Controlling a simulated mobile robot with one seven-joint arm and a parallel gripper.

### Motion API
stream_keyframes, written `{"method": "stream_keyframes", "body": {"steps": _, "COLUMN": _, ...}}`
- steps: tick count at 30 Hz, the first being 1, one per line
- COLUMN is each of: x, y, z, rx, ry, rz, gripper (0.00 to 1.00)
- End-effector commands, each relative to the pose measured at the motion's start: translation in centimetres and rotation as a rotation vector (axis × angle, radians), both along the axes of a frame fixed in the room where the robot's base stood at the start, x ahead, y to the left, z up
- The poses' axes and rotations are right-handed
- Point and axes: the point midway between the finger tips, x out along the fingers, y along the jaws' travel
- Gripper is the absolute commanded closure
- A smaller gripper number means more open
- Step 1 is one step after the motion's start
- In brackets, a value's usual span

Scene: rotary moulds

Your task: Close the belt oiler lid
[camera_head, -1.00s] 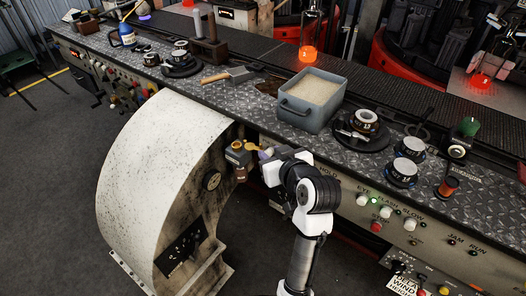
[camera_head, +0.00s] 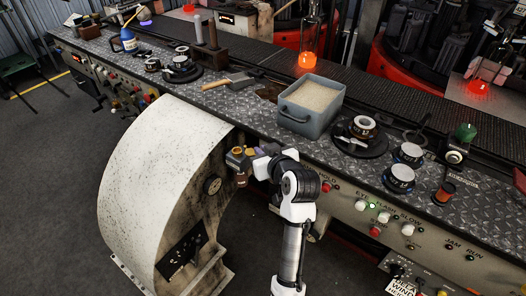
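The belt oiler (camera_head: 240,161) is a small brass-brown cup on the side of the big pale, speckled belt guard (camera_head: 158,165), just below the bench edge. A yellowish part, which looks like its lid, shows at its top right. It is too small to tell how far the lid stands open. My gripper (camera_head: 256,163) is close against the right side of the oiler, at about the height of its top. My white and black wrist hides most of the gripper. I cannot tell whether the fingers touch the lid or how far apart they are.
The steel bench edge runs just above my gripper. On the bench are a grey bin (camera_head: 312,107) of pale grains, a brush (camera_head: 234,79) and several ring moulds. A control panel (camera_head: 400,225) with knobs lies to the right.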

Motion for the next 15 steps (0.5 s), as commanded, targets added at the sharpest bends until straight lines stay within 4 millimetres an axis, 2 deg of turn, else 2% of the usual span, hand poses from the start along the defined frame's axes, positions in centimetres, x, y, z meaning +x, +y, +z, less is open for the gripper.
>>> {"method": "stream_keyframes", "body": {"steps": 8, "x": -0.08, "y": 0.10, "z": 0.05, "rx": 0.000, "ry": 0.000, "rz": -0.010, "gripper": 1.00}}
{"method": "stream_keyframes", "body": {"steps": 15, "x": -0.57, "y": 0.68, "z": 0.13, "rx": 0.001, "ry": 0.002, "rz": -0.090, "gripper": 1.00}}
